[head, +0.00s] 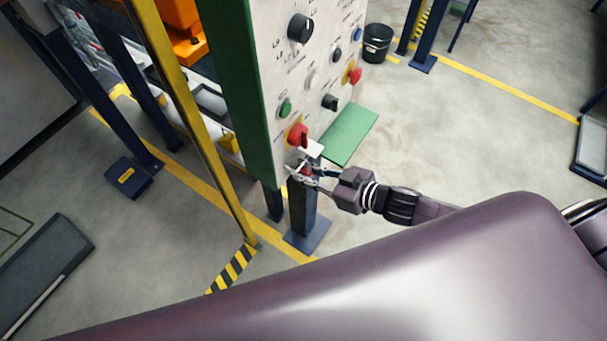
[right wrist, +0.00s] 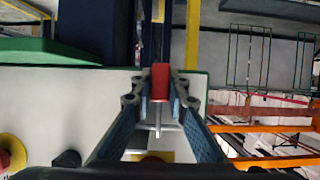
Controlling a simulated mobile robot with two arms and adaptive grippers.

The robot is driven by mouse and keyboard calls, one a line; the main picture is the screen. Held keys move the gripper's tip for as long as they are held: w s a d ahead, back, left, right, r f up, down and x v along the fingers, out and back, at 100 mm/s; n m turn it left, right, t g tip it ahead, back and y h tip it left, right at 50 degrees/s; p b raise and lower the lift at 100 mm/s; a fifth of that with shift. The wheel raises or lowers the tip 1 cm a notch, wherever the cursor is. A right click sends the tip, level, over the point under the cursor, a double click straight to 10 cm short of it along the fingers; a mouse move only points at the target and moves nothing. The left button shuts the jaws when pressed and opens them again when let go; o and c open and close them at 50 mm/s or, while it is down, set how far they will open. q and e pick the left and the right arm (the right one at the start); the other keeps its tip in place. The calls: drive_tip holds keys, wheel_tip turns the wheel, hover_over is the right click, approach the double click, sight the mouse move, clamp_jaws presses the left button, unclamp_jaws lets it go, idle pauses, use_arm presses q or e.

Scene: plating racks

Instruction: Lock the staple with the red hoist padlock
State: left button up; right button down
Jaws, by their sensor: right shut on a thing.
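The red padlock (right wrist: 160,80) is between the fingers of my right gripper (right wrist: 160,92), which is shut on its body in the right wrist view. Its metal shackle points down the picture, toward the panel's red switch handle (right wrist: 157,157). In the head view my right gripper (head: 308,173) is at the panel's lower edge, just below the red switch handle (head: 298,134) and a pale plate (head: 313,148). The staple is too small and partly covered to make out clearly. I cannot tell whether the shackle passes through it. My left gripper is not in view.
The pale control panel (head: 283,75) carries several knobs and buttons, with a green side (head: 240,80). A green shelf (head: 350,135) juts out right of the gripper. A yellow post (head: 190,110) stands left. Open floor lies to the right.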

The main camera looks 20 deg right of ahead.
drive_tip(key=shift+w+d, duration=0.8)
drive_tip(key=shift+d, duration=0.25)
drive_tip(key=c, duration=2.4)
unclamp_jaws()
clamp_jaws()
drive_tip(key=shift+r+p, duration=1.35)
drive_tip(key=shift+p, duration=0.1)
drive_tip(key=shift+f, duration=0.35)
